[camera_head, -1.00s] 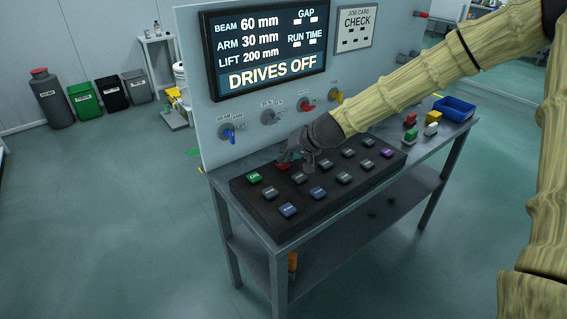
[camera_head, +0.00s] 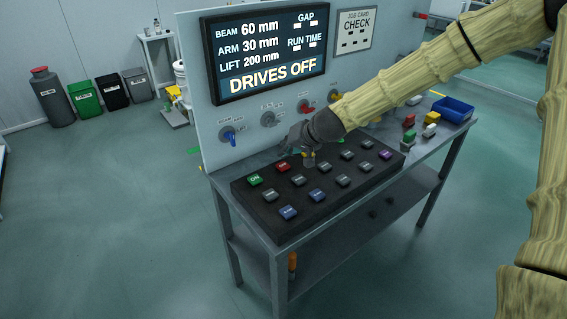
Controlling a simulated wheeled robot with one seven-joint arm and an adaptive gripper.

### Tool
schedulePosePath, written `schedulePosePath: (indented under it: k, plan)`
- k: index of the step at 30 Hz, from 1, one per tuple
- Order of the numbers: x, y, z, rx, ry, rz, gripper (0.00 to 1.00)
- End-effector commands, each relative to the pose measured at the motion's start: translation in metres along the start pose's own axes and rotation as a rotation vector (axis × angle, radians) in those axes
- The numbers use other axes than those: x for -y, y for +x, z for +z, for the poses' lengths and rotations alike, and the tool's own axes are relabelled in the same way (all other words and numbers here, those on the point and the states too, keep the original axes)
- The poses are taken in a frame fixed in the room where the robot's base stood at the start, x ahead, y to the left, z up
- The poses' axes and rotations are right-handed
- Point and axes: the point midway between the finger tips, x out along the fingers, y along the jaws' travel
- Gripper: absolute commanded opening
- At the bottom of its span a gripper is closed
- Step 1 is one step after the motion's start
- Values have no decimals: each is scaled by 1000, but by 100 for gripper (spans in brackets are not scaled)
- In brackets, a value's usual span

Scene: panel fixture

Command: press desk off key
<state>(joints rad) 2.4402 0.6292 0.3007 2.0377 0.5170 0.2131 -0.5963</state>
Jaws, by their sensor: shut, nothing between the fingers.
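The desk off key is a red key (camera_head: 283,167) in the back row of the dark key desk (camera_head: 290,222), beside the green key (camera_head: 255,180). Its lettering is too small to read surely. My gripper (camera_head: 288,150) is shut and empty. It is just above and behind the red key, apart from it as far as I can see, and the key's top is in clear view. The screen (camera_head: 265,50) reads DRIVES OFF, with BEAM 60 mm, ARM 30 mm and LIFT 200 mm.
Several grey, blue and purple keys fill the rest of the desk. An upright panel with a blue knob (camera_head: 230,135) and a red knob (camera_head: 305,108) stands close behind. Small coloured blocks and a blue tray (camera_head: 453,108) lie on the table at right.

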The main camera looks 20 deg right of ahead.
Motion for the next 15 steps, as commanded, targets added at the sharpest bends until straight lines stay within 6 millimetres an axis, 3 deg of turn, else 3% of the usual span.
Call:
schedulePosePath:
  k: [15]
  plan:
    - [19,-26,-19,0,-1,0,0]
